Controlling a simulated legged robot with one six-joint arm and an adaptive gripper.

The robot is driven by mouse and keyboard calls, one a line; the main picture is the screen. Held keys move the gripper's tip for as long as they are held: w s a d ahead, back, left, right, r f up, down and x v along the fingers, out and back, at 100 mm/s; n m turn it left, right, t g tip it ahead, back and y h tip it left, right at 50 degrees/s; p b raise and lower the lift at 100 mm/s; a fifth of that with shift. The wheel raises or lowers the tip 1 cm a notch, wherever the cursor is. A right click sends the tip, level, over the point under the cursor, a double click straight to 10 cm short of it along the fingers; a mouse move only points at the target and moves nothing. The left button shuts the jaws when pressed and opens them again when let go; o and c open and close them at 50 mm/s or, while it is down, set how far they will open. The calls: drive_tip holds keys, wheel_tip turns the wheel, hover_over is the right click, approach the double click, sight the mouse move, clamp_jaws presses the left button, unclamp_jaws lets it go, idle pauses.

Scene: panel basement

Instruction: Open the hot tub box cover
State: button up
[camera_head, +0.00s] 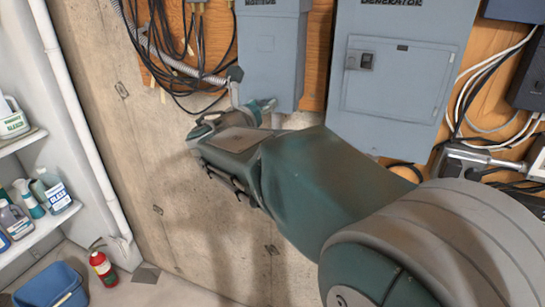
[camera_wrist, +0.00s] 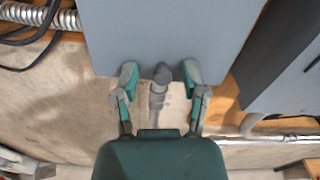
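The hot tub box (camera_head: 270,55) is a grey-blue metal box on the wall at the top middle of the head view, its label partly cut off at the top edge. Its cover looks shut. In the wrist view the box (camera_wrist: 170,35) fills the upper middle. My gripper (camera_head: 238,108) is at the box's lower edge. In the wrist view my gripper (camera_wrist: 160,76) is open, its two green fingertips apart and overlapping the bottom edge of the box. A grey conduit fitting (camera_wrist: 162,76) shows between the fingers, with gaps on both sides. I cannot tell whether the fingertips touch the box.
A larger grey generator panel (camera_head: 400,75) is right of the box. Black cables and a flexible metal conduit (camera_head: 170,55) run to its left. A shelf with bottles (camera_head: 35,150), a fire extinguisher (camera_head: 103,268) and a blue bin (camera_head: 50,288) are at the left.

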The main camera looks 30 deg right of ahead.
drive_tip(key=v, duration=1.1)
drive_tip(key=s+d+f+m+g+y, duration=0.2)
drive_tip(key=s+d+f+m+g, duration=0.1)
drive_tip(key=m, duration=0.6)
wheel_tip(320, 180, down, 3)
drive_tip(key=s+d, duration=0.1)
drive_tip(key=s, duration=0.1)
drive_tip(key=shift+s+f+m+g, duration=0.2)
drive_tip(key=shift+s+m+g, duration=0.05)
drive_tip(key=shift+m+g, duration=0.15)
drive_tip(key=shift+f, duration=0.1)
